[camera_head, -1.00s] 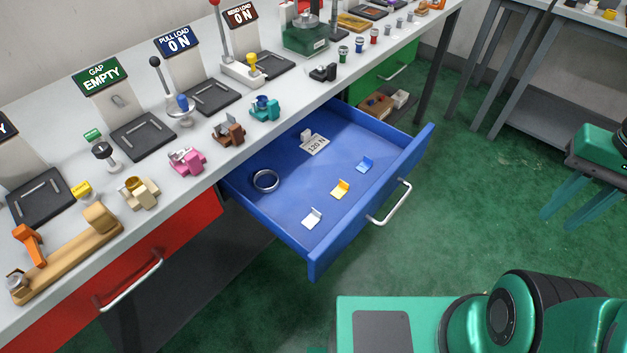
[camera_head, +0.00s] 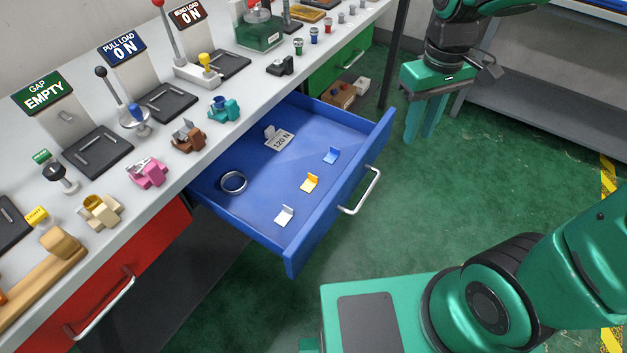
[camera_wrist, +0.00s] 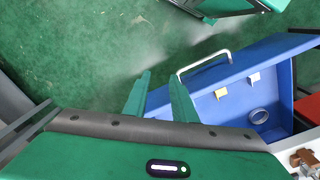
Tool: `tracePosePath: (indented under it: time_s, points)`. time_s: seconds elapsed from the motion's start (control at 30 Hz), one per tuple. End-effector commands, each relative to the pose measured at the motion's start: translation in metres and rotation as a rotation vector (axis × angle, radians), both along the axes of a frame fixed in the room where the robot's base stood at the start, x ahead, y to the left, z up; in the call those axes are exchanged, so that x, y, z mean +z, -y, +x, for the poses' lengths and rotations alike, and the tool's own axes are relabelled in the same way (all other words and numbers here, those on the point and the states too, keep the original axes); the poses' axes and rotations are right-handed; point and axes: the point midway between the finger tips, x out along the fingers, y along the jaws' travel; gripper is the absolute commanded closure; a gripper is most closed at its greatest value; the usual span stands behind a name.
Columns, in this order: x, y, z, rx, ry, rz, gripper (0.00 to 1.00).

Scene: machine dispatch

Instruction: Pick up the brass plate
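The brass plate (camera_head: 310,182) is a small bent yellow piece in the open blue drawer (camera_head: 262,211). It lies between a silver bent plate (camera_head: 285,215) and a blue bent plate (camera_head: 331,155). In the wrist view the brass plate (camera_wrist: 220,93) shows beside the silver plate (camera_wrist: 254,77). My gripper (camera_head: 418,138) points down beyond the drawer's right end, above the green floor, apart from the plates. In the wrist view my gripper (camera_wrist: 160,75) has two separated fingers with nothing between them. The blue plate is not visible in the wrist view.
The drawer also holds a metal ring (camera_head: 233,182) and a "120 N" tag (camera_head: 281,140). Its front has a silver handle (camera_head: 363,192). The workbench (camera_head: 166,192) above carries fixtures and signs. A red drawer (camera_head: 133,263) is at left.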

Motion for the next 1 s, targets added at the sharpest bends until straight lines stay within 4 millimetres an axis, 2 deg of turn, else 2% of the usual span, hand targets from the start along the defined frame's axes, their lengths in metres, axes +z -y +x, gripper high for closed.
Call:
tracePosePath:
  time_s: [0.03,0.2,0.3,0.4,0.57,0.8,1.0]
  points:
    - [-0.008,-0.029,0.012,0.100,-0.008,-0.001,0.76]
    - [-0.031,-0.119,0.035,0.387,-0.011,0.008,0.76]
    - [-0.043,-0.160,0.037,0.509,-0.012,0.014,0.76]
    - [-0.051,-0.188,0.036,0.590,-0.013,0.020,0.76]
    - [-0.063,-0.206,0.035,0.643,-0.016,0.024,0.76]
    - [-0.097,-0.205,0.035,0.642,-0.017,0.023,0.76]
    - [-0.112,-0.205,0.036,0.641,-0.014,0.024,0.76]
